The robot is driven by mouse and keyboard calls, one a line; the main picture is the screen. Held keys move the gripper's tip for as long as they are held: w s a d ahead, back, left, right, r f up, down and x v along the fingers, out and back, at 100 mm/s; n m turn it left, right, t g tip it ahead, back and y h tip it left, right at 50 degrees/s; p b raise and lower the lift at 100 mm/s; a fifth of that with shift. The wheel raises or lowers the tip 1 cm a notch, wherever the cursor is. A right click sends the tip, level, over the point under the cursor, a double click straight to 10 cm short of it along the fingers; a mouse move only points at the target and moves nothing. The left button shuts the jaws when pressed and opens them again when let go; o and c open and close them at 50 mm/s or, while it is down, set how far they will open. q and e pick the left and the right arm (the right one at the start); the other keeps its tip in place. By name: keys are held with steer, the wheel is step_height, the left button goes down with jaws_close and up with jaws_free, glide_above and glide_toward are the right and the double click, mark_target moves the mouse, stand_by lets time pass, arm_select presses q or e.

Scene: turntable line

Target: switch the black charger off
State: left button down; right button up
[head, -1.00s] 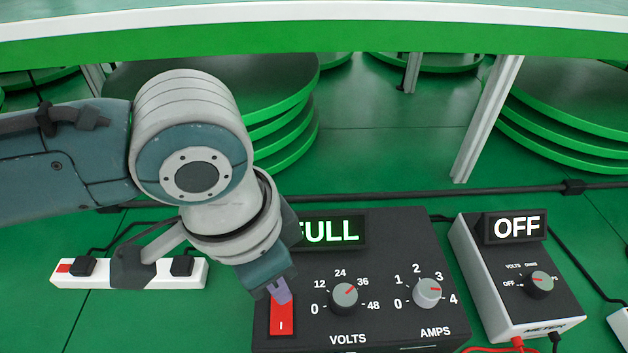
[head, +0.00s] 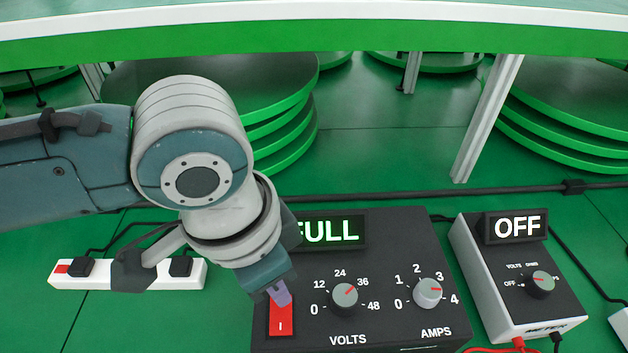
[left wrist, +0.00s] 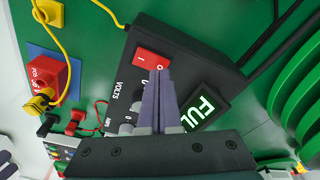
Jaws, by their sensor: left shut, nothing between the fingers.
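The black charger (head: 385,260) sits at the lower middle of the head view, with a lit green "FULL" display, a VOLTS knob (head: 345,295) and an AMPS knob (head: 428,292). Its red rocker switch (head: 281,322) is at its left front; the "I" end shows in the head view, and an "O" shows at the other end in the left wrist view (left wrist: 150,61). My left gripper (head: 281,297) is shut and empty, its fingertips at the far part of the switch. I cannot tell whether they touch. My right gripper is not in view.
A grey meter (head: 550,287) reading "OFF" stands to the right of the charger. A white power strip (head: 73,282) lies at left. Stacked green-rimmed discs (head: 300,140) stand behind.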

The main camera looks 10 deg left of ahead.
arm_select(q)
steer(key=shift+f+b, duration=0.35)
steer(key=shift+f, duration=0.25)
steer(key=shift+r, duration=0.1)
step_height(320, 180, up, 7)
steer(key=p, duration=0.8)
stand_by(0.4)
